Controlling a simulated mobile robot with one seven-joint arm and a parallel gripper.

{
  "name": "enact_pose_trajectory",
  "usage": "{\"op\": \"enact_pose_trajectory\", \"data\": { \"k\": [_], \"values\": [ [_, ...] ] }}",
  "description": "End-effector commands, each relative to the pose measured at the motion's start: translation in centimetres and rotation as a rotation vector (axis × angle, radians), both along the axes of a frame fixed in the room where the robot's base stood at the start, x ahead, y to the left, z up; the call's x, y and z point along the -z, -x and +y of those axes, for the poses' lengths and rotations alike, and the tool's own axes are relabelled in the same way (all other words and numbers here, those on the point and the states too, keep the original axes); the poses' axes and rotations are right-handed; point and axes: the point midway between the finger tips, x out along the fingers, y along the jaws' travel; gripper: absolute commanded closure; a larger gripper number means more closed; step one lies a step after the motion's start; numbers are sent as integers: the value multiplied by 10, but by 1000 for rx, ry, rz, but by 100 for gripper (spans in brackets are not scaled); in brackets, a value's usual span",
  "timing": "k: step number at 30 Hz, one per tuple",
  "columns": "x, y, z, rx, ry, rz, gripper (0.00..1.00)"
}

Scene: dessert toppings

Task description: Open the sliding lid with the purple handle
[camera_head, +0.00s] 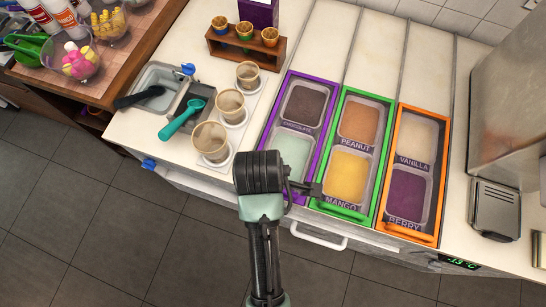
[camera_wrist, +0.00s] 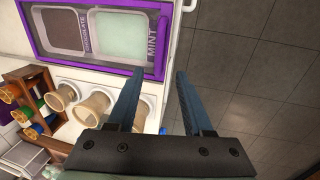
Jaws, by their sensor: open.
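The purple-framed lid (camera_head: 273,115) is the leftmost of three colored sections in the counter, over tubs labelled chocolate and mint. In the wrist view its purple edge (camera_wrist: 95,66) and the mint tub (camera_wrist: 120,34) show at upper left. A purple bar at the lid's mint end (camera_wrist: 162,40) looks like its handle, but I cannot tell for sure. My gripper (camera_head: 312,188) is over the counter's front edge, by the near end of the purple section, partly hiding it. In the wrist view the gripper (camera_wrist: 160,74) is open, with nothing between its fingers. I see no clear contact with the lid.
The green-framed section (camera_head: 368,155) and orange-framed section (camera_head: 437,178) lie to the right. Paper cups (camera_head: 211,139) stand left of the purple section, behind them a wooden cone rack (camera_head: 246,47). A white drawer handle (camera_head: 318,238) projects below the counter. The floor in front is clear.

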Motion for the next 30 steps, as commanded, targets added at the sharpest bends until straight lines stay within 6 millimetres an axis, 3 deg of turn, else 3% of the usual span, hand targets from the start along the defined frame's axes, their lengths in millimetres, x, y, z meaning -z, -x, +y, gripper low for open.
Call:
{"op": "enact_pose_trajectory", "data": {
  "k": [15,22,30],
  "values": [
    [90,-16,-6,3,-1,0,49],
    [108,-21,-7,3,-1,-2,49],
    [111,-21,-7,3,-1,-4,49]
  ]
}}
